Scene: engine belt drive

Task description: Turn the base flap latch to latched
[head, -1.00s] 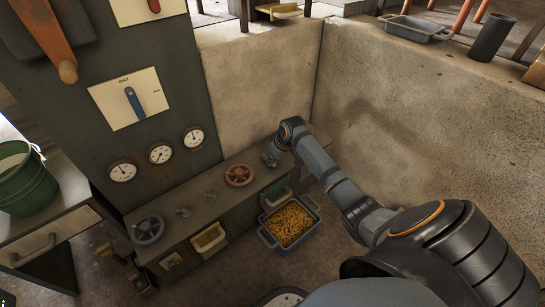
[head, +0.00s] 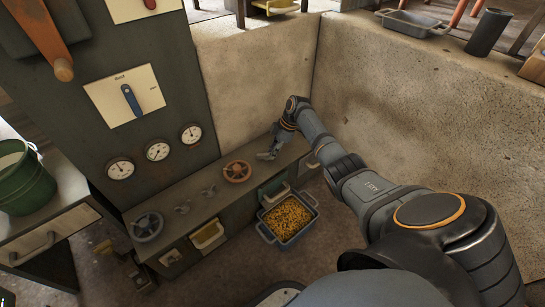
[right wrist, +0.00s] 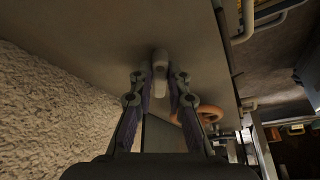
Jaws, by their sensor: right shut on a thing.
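My right gripper (head: 268,155) is at the far right end of the grey ledge along the foot of the dark machine. In the right wrist view, its fingers (right wrist: 159,82) are shut on a small pale grey lever (right wrist: 159,62) standing on the flat ledge top (right wrist: 95,35). I take this lever for the base flap latch; in the head view the gripper hides it. I cannot read its latched mark. A green flap (head: 273,187) is on the ledge's front, below and near the gripper. My left gripper is not in view.
An orange-brown handwheel (head: 237,171) and two small knobs (head: 182,208) stand left of the gripper, with a grey handwheel (head: 147,226) farther left. A grey tray (head: 268,231) of yellowish bits is on the floor below. A rough wall (head: 420,120) rises close behind my arm.

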